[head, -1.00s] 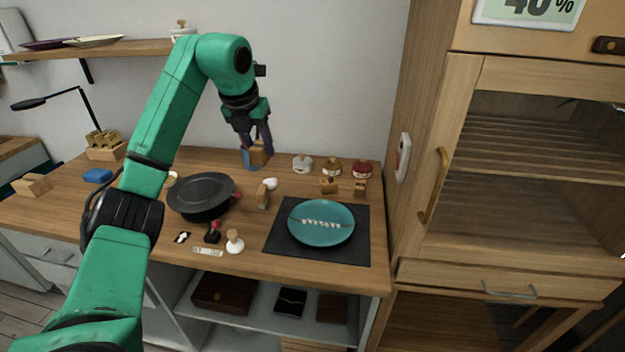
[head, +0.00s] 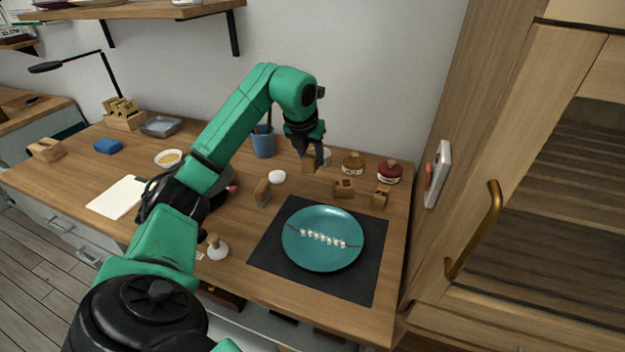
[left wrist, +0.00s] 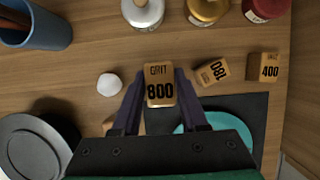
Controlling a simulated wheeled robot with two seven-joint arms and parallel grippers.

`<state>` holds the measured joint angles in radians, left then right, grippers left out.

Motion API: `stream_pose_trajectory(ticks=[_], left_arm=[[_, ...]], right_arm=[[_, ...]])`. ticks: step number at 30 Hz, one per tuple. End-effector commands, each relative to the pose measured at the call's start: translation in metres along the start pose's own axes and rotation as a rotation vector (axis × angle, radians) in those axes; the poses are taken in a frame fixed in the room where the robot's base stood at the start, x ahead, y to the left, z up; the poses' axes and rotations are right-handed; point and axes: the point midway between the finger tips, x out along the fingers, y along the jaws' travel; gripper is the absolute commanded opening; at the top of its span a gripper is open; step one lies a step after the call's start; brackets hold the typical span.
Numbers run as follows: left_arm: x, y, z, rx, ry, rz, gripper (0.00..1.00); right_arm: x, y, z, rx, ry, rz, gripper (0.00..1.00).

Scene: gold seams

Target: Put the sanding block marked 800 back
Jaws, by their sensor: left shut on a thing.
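My left gripper (head: 315,158) is shut on the sanding block marked 800 (head: 309,164), held in front of the jars at the back of the bench. In the left wrist view the block (left wrist: 160,85) shows "GRIT 800" between the two fingers (left wrist: 160,100). The block marked 180 (left wrist: 213,72) lies turned to the right of it, and the block marked 400 (left wrist: 264,68) farther right. They also stand on the bench in the head view, 180 (head: 343,188) and 400 (head: 381,198). Another wooden block (head: 262,192) stands left of the mat. My right gripper is not in view.
A blue cup (head: 264,143) stands left of the gripper. Jars with gold (head: 352,163) and red (head: 389,171) lids stand behind the blocks. A teal plate (head: 322,222) lies on a dark mat (head: 279,257). A white ball (head: 277,177) lies nearby. A tall cabinet bounds the right.

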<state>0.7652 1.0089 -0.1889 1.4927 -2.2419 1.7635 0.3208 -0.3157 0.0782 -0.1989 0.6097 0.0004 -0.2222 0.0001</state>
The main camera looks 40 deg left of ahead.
Motion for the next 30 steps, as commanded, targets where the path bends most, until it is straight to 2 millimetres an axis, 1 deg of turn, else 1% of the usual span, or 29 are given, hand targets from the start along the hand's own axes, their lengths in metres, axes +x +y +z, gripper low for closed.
stream_pose_trajectory(ticks=[1, 6, 10, 12, 19, 20, 21, 22, 30], left_arm=[[0.013, 0.000, -0.006, 0.001, 0.004, 0.000, 0.00], [0.038, 0.000, -0.017, 0.000, 0.003, 0.000, 0.00], [0.059, 0.000, -0.025, 0.000, 0.001, 0.000, 0.00], [0.062, 0.000, -0.026, 0.000, -0.001, -0.001, 0.00], [0.063, 0.000, -0.026, 0.000, -0.002, 0.000, 0.00], [0.063, 0.000, -0.026, 0.000, -0.002, 0.000, 0.51], [0.063, 0.000, -0.026, 0.000, -0.002, 0.000, 0.66], [0.063, 0.000, -0.026, 0.000, -0.002, 0.000, 0.73], [0.062, 0.000, -0.026, 0.000, -0.002, -0.001, 0.73]], right_arm=[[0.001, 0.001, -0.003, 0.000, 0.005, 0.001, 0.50], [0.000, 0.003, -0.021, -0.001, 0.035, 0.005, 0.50], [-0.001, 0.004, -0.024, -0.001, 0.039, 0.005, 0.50], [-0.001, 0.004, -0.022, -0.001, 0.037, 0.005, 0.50], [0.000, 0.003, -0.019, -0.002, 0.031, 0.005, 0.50], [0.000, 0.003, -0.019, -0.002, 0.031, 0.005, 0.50], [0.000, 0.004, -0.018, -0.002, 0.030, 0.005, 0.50], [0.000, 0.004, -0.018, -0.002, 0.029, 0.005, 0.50], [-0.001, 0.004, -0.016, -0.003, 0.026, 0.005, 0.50]])
